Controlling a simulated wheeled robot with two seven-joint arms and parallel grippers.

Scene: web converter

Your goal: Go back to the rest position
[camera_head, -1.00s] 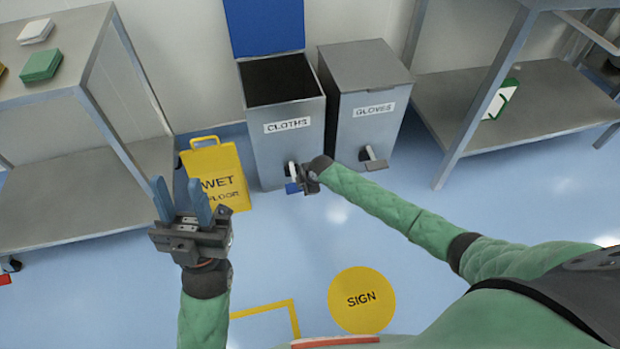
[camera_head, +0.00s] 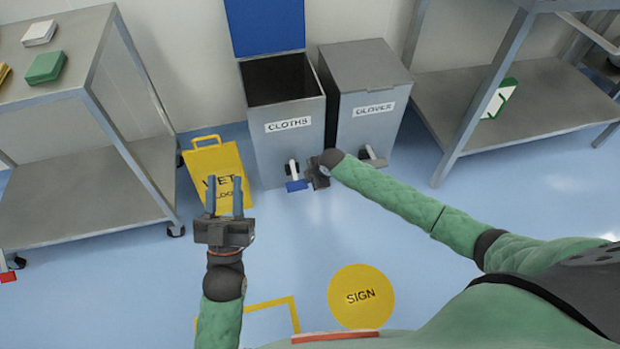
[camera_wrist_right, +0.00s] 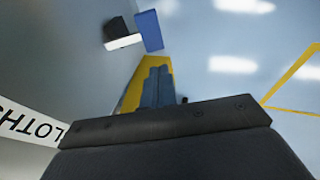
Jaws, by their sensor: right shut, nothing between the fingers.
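My left gripper (camera_head: 224,197) is open and empty, its two blue fingers apart in front of the yellow wet floor sign (camera_head: 205,160). My right gripper (camera_head: 310,178) is low in front of the bins, just right of the blue pedal (camera_head: 297,186) of the cloths bin. In the right wrist view my right gripper's blue fingers (camera_wrist_right: 157,88) are together with nothing between them. The blue pedal (camera_wrist_right: 148,30) shows beyond them, apart from the fingers. The cloths bin (camera_head: 290,150) stands open with its blue lid (camera_head: 267,25) raised.
The gloves bin (camera_head: 370,130) is closed beside the cloths bin. A metal cart (camera_head: 70,85) with green and white packs is at the left. A metal shelf unit (camera_head: 540,100) is at the right. A yellow floor circle reading SIGN (camera_head: 360,296) lies on open blue floor.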

